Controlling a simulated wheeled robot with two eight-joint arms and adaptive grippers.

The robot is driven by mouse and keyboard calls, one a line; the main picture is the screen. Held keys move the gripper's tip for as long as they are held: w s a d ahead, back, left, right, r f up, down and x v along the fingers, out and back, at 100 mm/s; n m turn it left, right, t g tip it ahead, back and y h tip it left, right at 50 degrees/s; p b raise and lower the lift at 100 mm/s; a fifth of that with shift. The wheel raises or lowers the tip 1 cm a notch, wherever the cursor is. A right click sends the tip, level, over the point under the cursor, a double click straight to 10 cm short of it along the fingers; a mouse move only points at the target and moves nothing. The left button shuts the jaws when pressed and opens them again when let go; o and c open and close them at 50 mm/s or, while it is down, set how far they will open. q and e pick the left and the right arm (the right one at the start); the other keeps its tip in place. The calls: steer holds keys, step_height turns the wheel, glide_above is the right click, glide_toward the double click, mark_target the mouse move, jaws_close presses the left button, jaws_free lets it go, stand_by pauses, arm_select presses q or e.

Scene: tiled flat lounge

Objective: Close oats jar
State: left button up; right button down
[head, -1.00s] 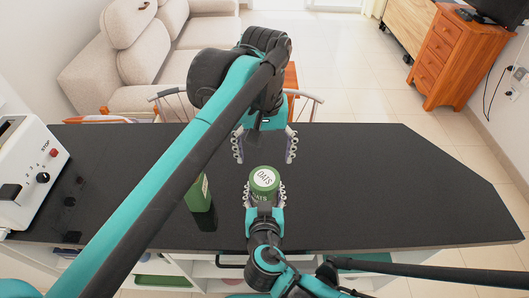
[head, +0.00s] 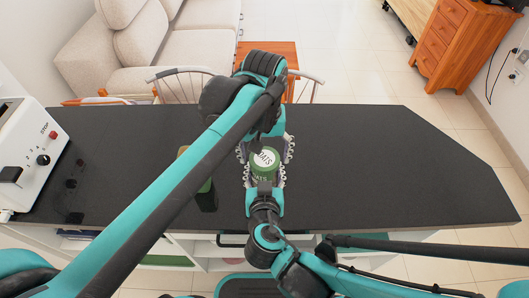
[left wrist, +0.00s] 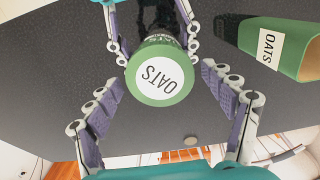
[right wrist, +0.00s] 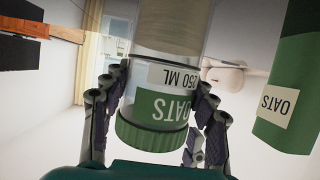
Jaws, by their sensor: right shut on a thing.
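The oats jar has a green lid (head: 264,158) with a white OATS disc. The lid's face shows in the left wrist view (left wrist: 160,78). The jar body (right wrist: 165,75) is clear with a green and white label in the right wrist view. My right gripper (head: 264,178) is shut on the oats jar, its fingers at the jar's sides. My left gripper (head: 265,148) is open above it, its fingers on either side of the lid and apart from it. The lid sits at the jar's end; I cannot tell whether it is tight.
A green OATS carton (head: 207,200) stands on the dark counter (head: 380,160) left of the jar, partly hidden by my left arm. It also shows in the left wrist view (left wrist: 285,45). A white appliance (head: 30,150) stands at the far left. The counter's right side is clear.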

arm_select(q)
steer(key=c, duration=1)
steer(key=m, duration=0.5)
steer(key=o, duration=1.3)
steer(key=shift+o, duration=0.2)
step_height(320, 180, up, 12)
